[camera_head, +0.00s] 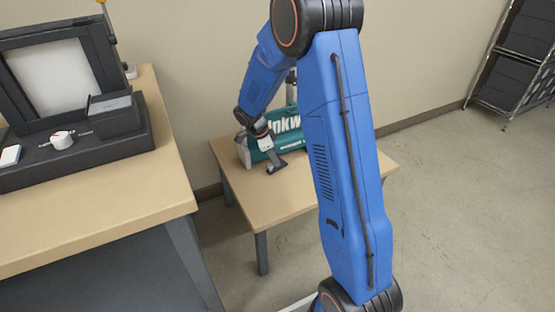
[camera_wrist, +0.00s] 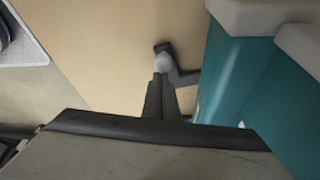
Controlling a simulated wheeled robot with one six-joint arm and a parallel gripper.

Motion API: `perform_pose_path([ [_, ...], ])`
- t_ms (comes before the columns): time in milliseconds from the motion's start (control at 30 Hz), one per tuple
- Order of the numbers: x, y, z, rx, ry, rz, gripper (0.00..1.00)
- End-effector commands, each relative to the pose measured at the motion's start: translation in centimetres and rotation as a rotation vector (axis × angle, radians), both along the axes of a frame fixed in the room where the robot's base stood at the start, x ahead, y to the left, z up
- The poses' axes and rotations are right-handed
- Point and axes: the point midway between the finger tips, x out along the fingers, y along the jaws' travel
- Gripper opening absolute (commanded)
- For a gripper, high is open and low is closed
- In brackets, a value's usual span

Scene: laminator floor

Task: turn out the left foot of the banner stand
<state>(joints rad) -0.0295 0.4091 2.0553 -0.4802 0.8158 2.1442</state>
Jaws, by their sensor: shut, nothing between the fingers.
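The banner stand (camera_head: 290,124) is a teal housing with white lettering and a pale end cap, lying on a small wooden table. Its teal side and pale cap fill the right of the wrist view (camera_wrist: 240,85). A dark foot (camera_wrist: 186,78) with a rounded grey tip shows beside the housing and sticks out from it over the tabletop. My gripper (camera_wrist: 160,88) is shut and empty, its fingertips close to this foot; I cannot tell whether they touch. In the head view my gripper (camera_head: 270,160) is at the left end of the stand. My arm hides the stand's right part.
The small table (camera_head: 285,200) has bare top in front of the stand. A larger wooden bench (camera_head: 100,215) with a dark machine (camera_head: 75,90) stands at the left. A wire shelf with dark boxes (camera_head: 525,50) stands at the far right. Open floor lies to the right.

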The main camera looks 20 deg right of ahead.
Motion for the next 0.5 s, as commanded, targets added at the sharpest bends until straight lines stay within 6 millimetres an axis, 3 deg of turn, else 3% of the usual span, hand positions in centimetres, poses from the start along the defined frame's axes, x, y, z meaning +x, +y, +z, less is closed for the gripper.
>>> perform_pose_path([
  [267, 0.1, 0.3, 0.0, 0.0, 0.0, 0.001, 0.0],
  [500, 1.0, 2.8, 0.0, 0.0, 0.0, 0.002, 0.0],
])
